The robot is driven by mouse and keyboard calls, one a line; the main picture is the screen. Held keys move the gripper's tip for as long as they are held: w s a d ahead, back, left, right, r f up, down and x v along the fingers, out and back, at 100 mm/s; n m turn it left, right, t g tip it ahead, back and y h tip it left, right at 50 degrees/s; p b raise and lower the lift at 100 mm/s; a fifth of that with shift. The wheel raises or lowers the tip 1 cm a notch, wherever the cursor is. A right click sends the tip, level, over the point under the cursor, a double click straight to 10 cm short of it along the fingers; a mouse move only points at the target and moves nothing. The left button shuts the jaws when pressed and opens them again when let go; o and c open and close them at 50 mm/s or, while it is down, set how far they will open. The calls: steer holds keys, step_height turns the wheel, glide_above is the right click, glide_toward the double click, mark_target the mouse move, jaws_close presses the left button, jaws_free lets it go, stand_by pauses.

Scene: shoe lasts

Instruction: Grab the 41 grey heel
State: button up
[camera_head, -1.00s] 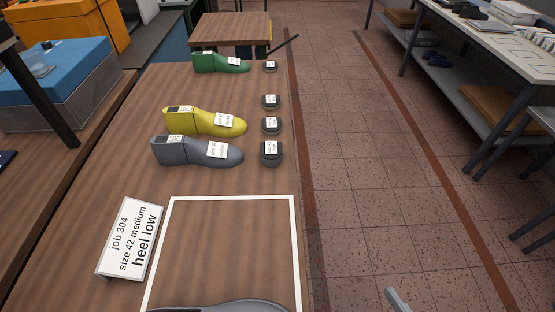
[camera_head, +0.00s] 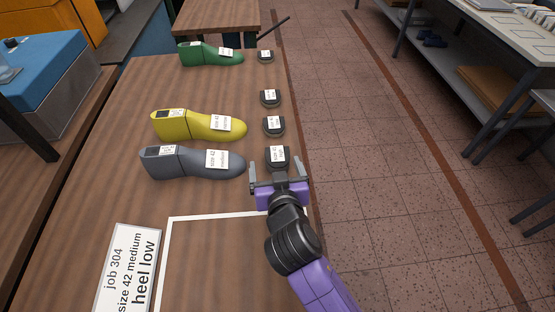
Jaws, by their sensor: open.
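Several dark grey heels with small white labels stand in a column along the bench's right edge. The nearest heel (camera_head: 278,154) is the largest in view; behind it are a second heel (camera_head: 274,132), a third (camera_head: 270,104) and a far one (camera_head: 266,61). The labels are too small to read a 41 surely on any of them. My gripper (camera_head: 279,169) is open and empty, its two fingers spread at the near side of the nearest heel. I cannot tell whether they touch it or how high they are.
A grey last (camera_head: 190,164), a yellow last (camera_head: 196,126) and a green last (camera_head: 208,55) stand left of the heels. A sign (camera_head: 130,268) reads "job 304 size 42 medium heel low". It is beside a white-outlined area (camera_head: 215,217) on the bench. A dark rod (camera_head: 275,28) slants at the far end.

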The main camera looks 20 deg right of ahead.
mark_target(277, 154)
steer(key=shift+s+d+f+m+g+h, duration=0.1)
steer(key=shift+d+f+m+g+h, duration=0.2)
steer(key=shift+d+f, duration=0.25)
steer(key=shift+f, duration=0.1)
steer(key=shift+p+x, duration=0.9)
steer(key=shift+x, duration=2.75)
steer(key=c, duration=1.4)
steer(key=shift+c, duration=0.7)
steer(key=shift+r, duration=0.15)
